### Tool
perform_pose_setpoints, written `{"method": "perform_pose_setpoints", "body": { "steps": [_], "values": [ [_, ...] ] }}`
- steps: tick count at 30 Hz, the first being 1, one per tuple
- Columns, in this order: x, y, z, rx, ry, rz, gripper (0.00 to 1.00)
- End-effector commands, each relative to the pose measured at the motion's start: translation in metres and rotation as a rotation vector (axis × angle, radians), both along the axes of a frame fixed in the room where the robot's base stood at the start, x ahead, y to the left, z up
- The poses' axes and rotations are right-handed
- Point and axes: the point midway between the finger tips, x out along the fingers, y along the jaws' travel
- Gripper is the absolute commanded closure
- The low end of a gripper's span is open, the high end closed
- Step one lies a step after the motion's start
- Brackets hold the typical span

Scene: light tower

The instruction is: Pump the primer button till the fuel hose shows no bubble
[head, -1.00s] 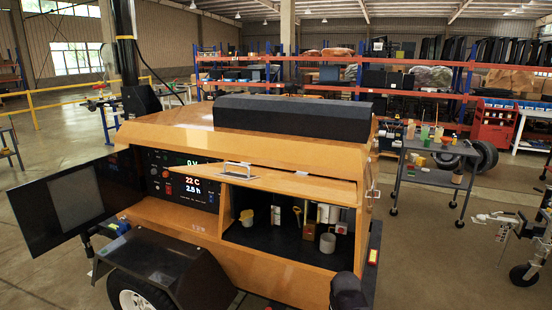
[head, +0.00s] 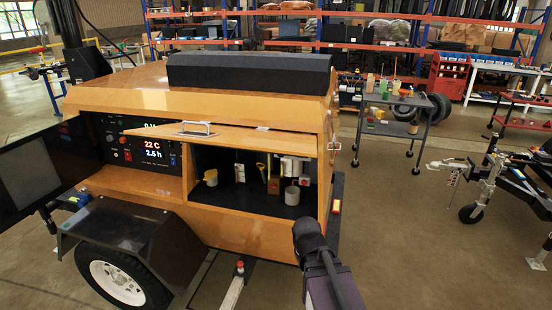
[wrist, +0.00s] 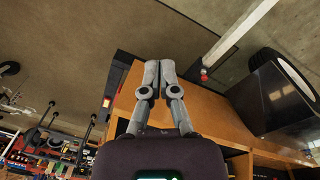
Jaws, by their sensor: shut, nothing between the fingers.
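The orange light tower cabinet (head: 155,219) stands in front of me with its side bay open. Inside the bay (head: 262,207) I see a pale yellow cup-like part (head: 211,177), a yellow-handled part (head: 261,172), white cylinders (head: 295,168) and a grey cylinder (head: 292,195). I cannot tell which part is the primer button, and no fuel hose or bubble can be made out. My gripper (wrist: 157,68) is shut and empty in the wrist view, over the orange bodywork. In the head view my arm shows at the bay's lower right, its fingers hidden.
A lifted door panel (head: 250,140) overhangs the bay. A lit control panel (head: 140,147) is to its left, above a black fender (head: 135,238) and wheel (head: 118,285). A tool cart (head: 395,115) stands behind. Floor to the right is clear up to a trailer hitch (head: 490,185).

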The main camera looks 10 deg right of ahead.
Motion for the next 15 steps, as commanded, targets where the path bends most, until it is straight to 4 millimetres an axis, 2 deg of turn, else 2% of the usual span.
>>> {"method": "perform_pose_setpoints", "body": {
  "steps": [8,15],
  "values": [
    [0.06,-0.023,0.004,-0.251,-0.099,0.277,1.0],
    [0.119,-0.037,0.022,-0.542,-0.148,0.585,1.0]
  ]
}}
